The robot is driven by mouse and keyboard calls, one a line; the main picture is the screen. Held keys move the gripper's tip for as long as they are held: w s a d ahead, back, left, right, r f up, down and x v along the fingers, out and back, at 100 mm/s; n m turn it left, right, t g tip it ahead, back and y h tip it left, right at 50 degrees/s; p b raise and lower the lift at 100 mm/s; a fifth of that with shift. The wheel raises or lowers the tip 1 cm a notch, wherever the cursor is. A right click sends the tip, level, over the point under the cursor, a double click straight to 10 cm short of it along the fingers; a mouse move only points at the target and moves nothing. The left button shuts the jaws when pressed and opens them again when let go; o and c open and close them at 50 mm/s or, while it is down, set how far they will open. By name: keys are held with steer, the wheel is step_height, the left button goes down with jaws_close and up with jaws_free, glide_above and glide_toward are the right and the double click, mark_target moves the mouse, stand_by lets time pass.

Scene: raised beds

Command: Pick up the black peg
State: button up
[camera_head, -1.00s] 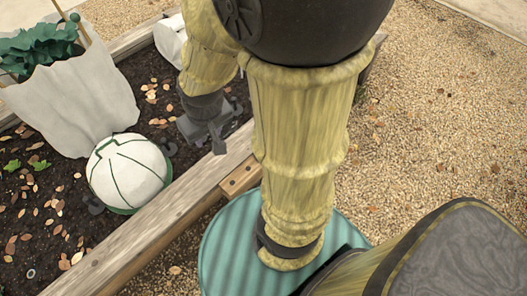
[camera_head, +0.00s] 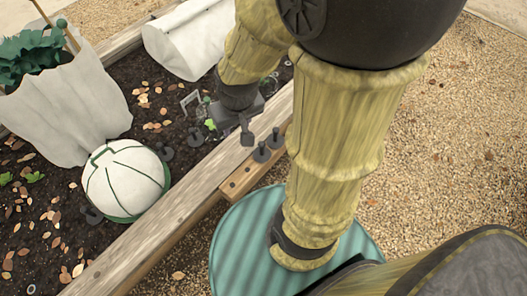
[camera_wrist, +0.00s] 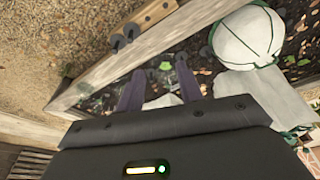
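Two dark pegs with round heads stand close together on the wooden ledge outside the bed: a nearer peg (camera_head: 262,153) and a farther peg (camera_head: 276,138). In the wrist view they show at the upper left, as one peg (camera_wrist: 117,42) and another peg (camera_wrist: 131,31). I cannot tell which is the task's black peg. My gripper (camera_head: 244,130) is above the bed's timber edge, a little left of these pegs and apart from them. In the wrist view my gripper (camera_wrist: 160,88) has its two fingers spread, with nothing held between them.
The timber edge (camera_head: 190,190) runs diagonally below my gripper. In the soil are dark round pieces (camera_head: 195,137), a white dome with green ribs (camera_head: 125,180) and a pale planter bag (camera_head: 70,110). A white roll (camera_head: 185,42) lies behind. Gravel (camera_head: 440,140) at right is clear.

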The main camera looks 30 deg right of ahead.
steer(key=shift+o, duration=1.4)
steer(key=m+g+b, duration=0.3)
steer(key=m+b, duration=0.4)
steer(key=b, duration=0.1)
glide_above(263, 144)
step_height(263, 144, down, 23)
steer(key=shift+f, duration=0.2)
steer(key=shift+d, duration=0.1)
step_height(263, 144, down, 12)
steer(key=b, duration=0.3)
steer(key=shift+f, duration=0.1)
